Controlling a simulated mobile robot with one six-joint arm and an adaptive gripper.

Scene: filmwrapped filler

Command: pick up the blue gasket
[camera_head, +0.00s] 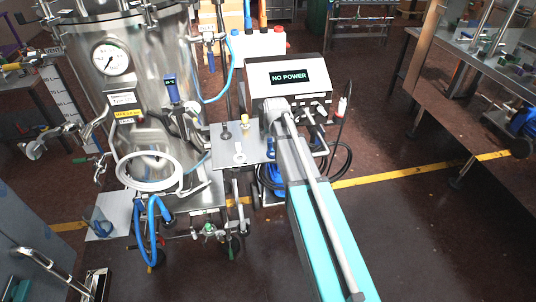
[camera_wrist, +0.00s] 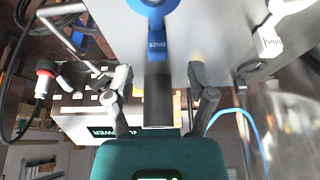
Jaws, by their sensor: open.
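A blue ring-ended piece (camera_wrist: 152,50), with lettering on its neck and a dark grey stem, lies on the grey metal plate (camera_wrist: 225,25) in the wrist view. It is the only thing there that fits the blue gasket; its ring is cut off by the top edge. My gripper (camera_wrist: 161,85) is open, one finger on each side of the dark stem, with a visible gap on both sides. In the head view the plate (camera_head: 226,150) stands beside the steel tank, and my arm hides most of the gripper and the piece.
A white ring-ended piece (camera_head: 239,154) lies on the same plate, left of my arm. A box reading "NO POWER" (camera_head: 288,79) stands close behind. The steel tank (camera_head: 140,65) with hoses is at left. Open floor (camera_head: 430,235) lies at right.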

